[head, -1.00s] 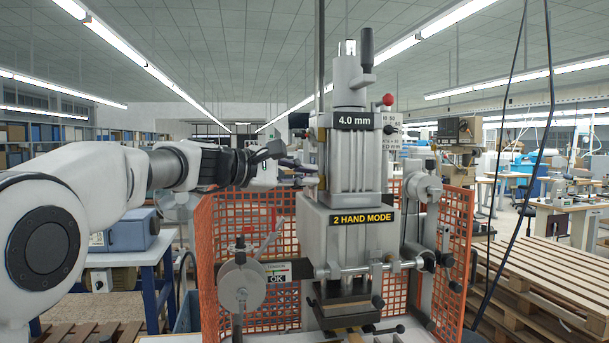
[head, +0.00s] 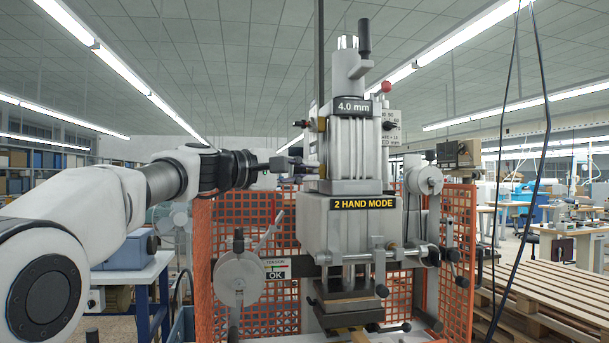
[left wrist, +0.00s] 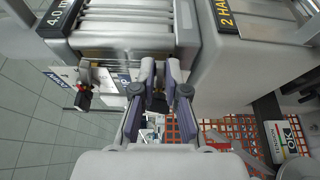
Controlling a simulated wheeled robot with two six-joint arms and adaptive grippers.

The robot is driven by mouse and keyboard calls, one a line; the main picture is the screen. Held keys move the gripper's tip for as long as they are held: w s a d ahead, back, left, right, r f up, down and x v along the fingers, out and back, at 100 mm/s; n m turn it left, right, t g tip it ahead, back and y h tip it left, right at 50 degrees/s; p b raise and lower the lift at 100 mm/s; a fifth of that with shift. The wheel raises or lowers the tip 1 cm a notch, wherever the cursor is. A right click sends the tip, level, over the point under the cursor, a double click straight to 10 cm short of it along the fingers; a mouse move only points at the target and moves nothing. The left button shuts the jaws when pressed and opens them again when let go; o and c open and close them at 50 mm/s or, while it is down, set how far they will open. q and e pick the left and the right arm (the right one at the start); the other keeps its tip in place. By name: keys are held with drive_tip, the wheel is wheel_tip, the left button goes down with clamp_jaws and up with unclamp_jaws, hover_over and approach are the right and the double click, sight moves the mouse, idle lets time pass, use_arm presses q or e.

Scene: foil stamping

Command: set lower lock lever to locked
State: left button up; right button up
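The foil stamping press (head: 352,150) stands at the centre of the head view. On its left side an upper black knob with a brass fitting (head: 321,124) shows; the upper lever's red and black end also shows in the left wrist view (left wrist: 83,98). My left gripper (head: 290,163) is at the press's left side, below that knob, at the lower lock lever's height. The lower lever is mostly hidden by the fingers. In the left wrist view, the fingers (left wrist: 160,75) stand a narrow gap apart beside the press column; whether they clasp the lever is unclear. My right gripper is not in view.
Orange mesh guards (head: 270,225) stand behind the press. A round tension dial (head: 240,278) and its lever are below my left gripper. The "2 HAND MODE" press head (head: 350,230) juts out below. Wooden pallets (head: 545,285) lie at right.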

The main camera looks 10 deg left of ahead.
use_arm(q)
drive_tip(key=o, duration=0.4)
drive_tip(key=shift+w+d, duration=0.1)
drive_tip(key=shift+c, duration=0.2)
drive_tip(key=v, duration=1.2)
